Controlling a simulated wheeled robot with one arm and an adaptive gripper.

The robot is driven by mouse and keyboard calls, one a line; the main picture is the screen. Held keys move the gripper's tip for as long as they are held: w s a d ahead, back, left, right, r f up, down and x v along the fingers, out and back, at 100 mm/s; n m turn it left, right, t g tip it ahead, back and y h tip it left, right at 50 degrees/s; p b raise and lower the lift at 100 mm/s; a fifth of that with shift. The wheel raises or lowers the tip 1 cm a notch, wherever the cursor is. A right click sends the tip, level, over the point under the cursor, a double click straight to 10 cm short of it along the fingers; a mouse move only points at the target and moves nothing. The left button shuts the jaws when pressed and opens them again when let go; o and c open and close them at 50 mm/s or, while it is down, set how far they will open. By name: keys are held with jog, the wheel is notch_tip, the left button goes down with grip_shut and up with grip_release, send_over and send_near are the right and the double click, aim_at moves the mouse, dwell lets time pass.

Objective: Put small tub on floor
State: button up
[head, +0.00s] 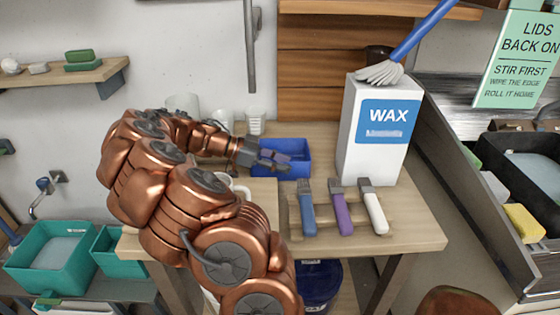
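A small blue rectangular tub (297,150) stands on the wooden table (410,225), toward its back and left of the wax box. My gripper (272,161) reaches in from the left, and its dark fingers overlap the tub's left side and front. I cannot tell whether the fingers are around the tub's wall, inside it or only in front of it. The gap between the fingers is too small to make out. The floor is mostly hidden by the table and my arm.
A tall white wax box (375,150) with a blue-handled brush (415,35) on top stands right of the tub. A white mug (240,187) is partly behind my arm. A dark blue bucket (318,283) sits under the table.

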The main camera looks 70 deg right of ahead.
jog(key=shift+c, duration=0.4)
grip_shut()
jog(key=shift+r, duration=0.15)
